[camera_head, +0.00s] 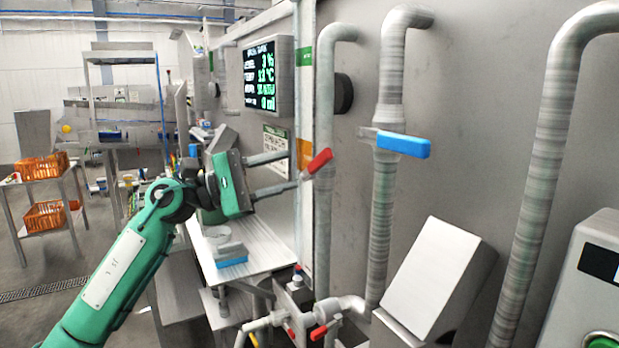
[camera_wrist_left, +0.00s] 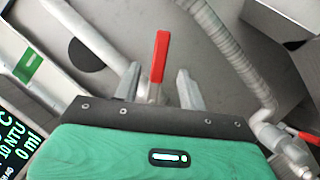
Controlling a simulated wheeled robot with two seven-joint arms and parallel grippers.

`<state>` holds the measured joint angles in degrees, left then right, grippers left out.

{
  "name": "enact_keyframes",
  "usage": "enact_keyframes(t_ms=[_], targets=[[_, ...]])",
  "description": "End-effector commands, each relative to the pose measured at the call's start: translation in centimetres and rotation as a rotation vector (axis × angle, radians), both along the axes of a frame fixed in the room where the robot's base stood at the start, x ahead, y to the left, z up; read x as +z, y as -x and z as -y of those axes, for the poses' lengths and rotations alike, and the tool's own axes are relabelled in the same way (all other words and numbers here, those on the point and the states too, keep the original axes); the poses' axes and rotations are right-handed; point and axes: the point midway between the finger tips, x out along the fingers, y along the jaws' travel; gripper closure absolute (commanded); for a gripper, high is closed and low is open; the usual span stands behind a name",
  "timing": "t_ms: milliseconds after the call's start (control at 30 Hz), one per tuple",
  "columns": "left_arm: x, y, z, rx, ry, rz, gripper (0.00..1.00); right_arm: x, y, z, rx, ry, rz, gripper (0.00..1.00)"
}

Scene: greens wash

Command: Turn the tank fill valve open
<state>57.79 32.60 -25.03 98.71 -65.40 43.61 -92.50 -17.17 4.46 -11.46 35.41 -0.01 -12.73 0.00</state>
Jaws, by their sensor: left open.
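A red lever handle (camera_head: 320,161) sits on a vertical grey pipe and is tilted up to the right. A blue lever handle (camera_head: 403,145) lies roughly level on the neighbouring pipe. I cannot tell from labels which is the tank fill valve. My left gripper (camera_head: 293,170) is open and empty, its fingers pointing at the red handle from the left. In the left wrist view the red handle (camera_wrist_left: 160,56) shows between the two fingers (camera_wrist_left: 158,86); I see no contact. My right gripper is not in view.
A display (camera_head: 269,75) on the grey wall reads 3 % and 0 ml. Another red handle (camera_head: 325,330) is low on the pipework. A grey slanted box (camera_head: 440,275) stands at right. A bench (camera_head: 258,245) is below my left gripper.

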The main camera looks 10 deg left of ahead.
Motion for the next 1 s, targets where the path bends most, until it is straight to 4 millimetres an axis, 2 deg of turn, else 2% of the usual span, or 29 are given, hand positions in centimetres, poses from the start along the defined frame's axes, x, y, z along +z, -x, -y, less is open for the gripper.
enact_keyframes(t_ms=[67,233,400,600,667,800,833,1000], targets=[[-0.8,0.4,-1.4,0.003,-0.002,0.0,0.58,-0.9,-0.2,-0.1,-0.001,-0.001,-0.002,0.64],[-1.0,1.0,-3.3,0.001,0.0,0.0,0.58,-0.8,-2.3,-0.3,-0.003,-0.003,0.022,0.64],[-0.9,1.2,-3.9,0.0,0.0,-0.001,0.58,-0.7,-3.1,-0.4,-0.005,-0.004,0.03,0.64],[-0.9,1.2,-3.9,-0.001,-0.001,-0.001,0.58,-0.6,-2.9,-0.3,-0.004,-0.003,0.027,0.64],[-0.9,1.2,-3.8,-0.001,0.002,-0.002,0.7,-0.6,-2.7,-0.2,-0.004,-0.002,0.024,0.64],[-1.6,1.7,-2.2,-0.026,0.069,-0.04,0.97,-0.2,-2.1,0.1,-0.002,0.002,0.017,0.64],[-1.9,1.9,-1.6,-0.036,0.099,-0.058,1.0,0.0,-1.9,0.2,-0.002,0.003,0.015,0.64],[-3.6,4.1,2.5,-0.101,0.378,-0.234,1.0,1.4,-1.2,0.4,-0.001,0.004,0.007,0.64]])
